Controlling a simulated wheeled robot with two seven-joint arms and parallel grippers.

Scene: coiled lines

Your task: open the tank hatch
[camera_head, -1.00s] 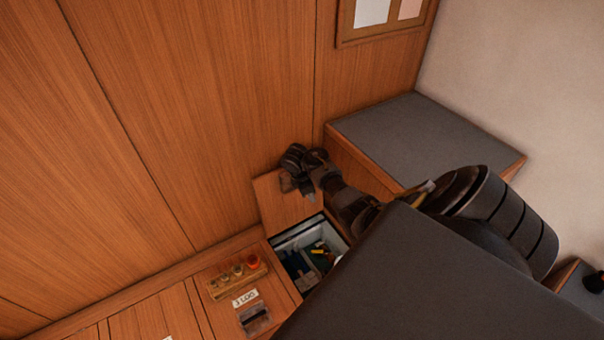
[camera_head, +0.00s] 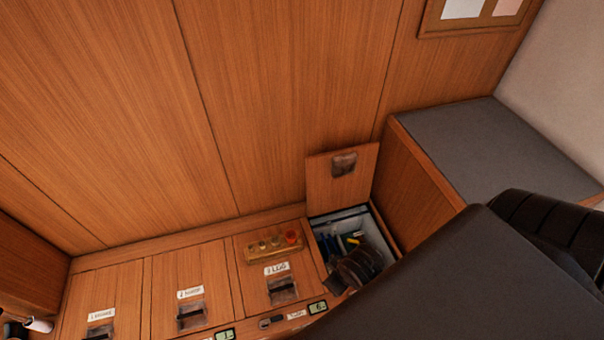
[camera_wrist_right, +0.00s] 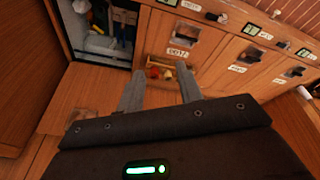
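In the head view a row of closed wooden hatches runs along the bench, including a left one (camera_head: 101,310), a middle one (camera_head: 180,275) and one labelled like "LOG" (camera_head: 255,275). Each has a dark recessed latch. Their labels are small, and I cannot tell which covers the tank. To their right, a wooden lid (camera_head: 325,185) stands open against the wall above an open compartment (camera_head: 312,232) holding tools. My right gripper (camera_wrist_right: 160,69) is open and empty in the wrist view, pointing toward the bench top. The right arm's dark end shows at the compartment's front. My left gripper is not seen.
A wooden rack with small jars (camera_head: 273,247) sits on the "LOG" hatch. Small green displays (camera_head: 317,307) line the bench front. A grey-topped box (camera_head: 490,150) stands right of the open lid. A dark and white object (camera_head: 38,325) is at the lower left edge.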

